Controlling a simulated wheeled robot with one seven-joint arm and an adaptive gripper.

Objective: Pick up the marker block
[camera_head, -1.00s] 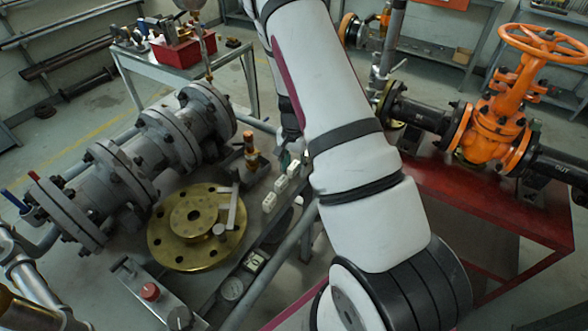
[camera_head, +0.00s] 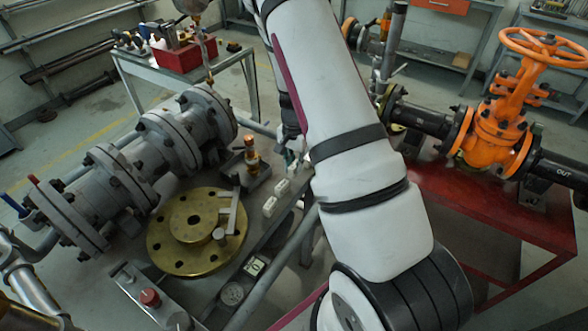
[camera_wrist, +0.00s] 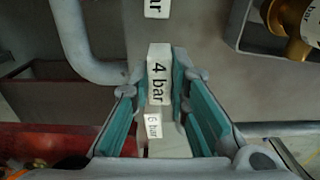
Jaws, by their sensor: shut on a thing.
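A white marker block lettered "4 bar" (camera_wrist: 160,75) sits between the teal-padded fingers of my gripper (camera_wrist: 160,85) in the wrist view. My gripper is shut on it. A smaller-looking white block lettered "6 bar" (camera_wrist: 153,125) shows below it in the picture, between the fingers. Part of another white block (camera_wrist: 157,9) is cut off at the top edge. In the head view my gripper (camera_head: 290,160) is mostly hidden behind my arm. Two white blocks (camera_head: 270,206) (camera_head: 283,187) stand in a row on the grey bench (camera_head: 205,292) near it.
A brass flange (camera_head: 185,258) lies on the bench beside the grey flanged pipe (camera_head: 165,150). A small brass fitting (camera_head: 251,150) stands close to the gripper. The orange valve (camera_head: 497,130) stands on a red table (camera_head: 470,200) at right. A grey pipe (camera_wrist: 80,45) bends near the fingers.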

